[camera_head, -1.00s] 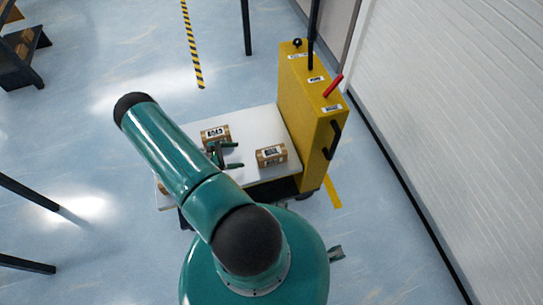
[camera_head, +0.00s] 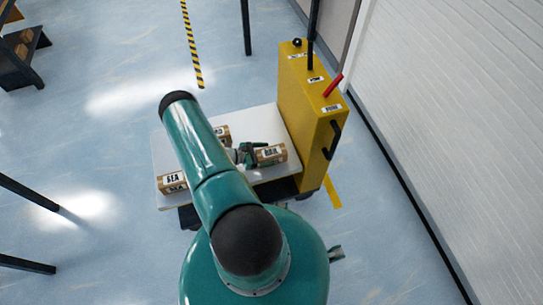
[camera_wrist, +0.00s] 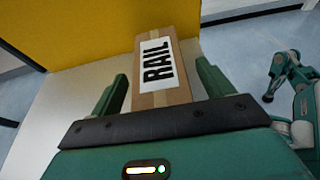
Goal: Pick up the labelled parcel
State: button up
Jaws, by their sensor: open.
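A brown cardboard parcel with a white label reading RAIL (camera_wrist: 165,75) lies on the white platform, near the yellow panel. In the head view this parcel (camera_head: 270,155) is at the right side of the platform. My gripper (camera_wrist: 162,72) is open, with one finger on each side of the near part of the parcel. Whether the fingers touch it I cannot tell. In the head view my gripper (camera_head: 252,152) is at the parcel's left end, partly hidden by my arm.
A parcel labelled SEA (camera_head: 173,183) lies at the platform's left front. Another parcel (camera_head: 222,133) is mostly hidden behind my arm. The white platform (camera_head: 262,118) is bounded on the right by a tall yellow panel (camera_head: 310,115) with a red lever (camera_head: 333,85).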

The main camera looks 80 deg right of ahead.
jog(key=shift+s+d+f, duration=0.25)
jog(key=shift+s+d, duration=0.1)
jog(key=shift+s, duration=0.25)
jog(key=c, duration=1.3)
jog(key=shift+o, duration=0.2)
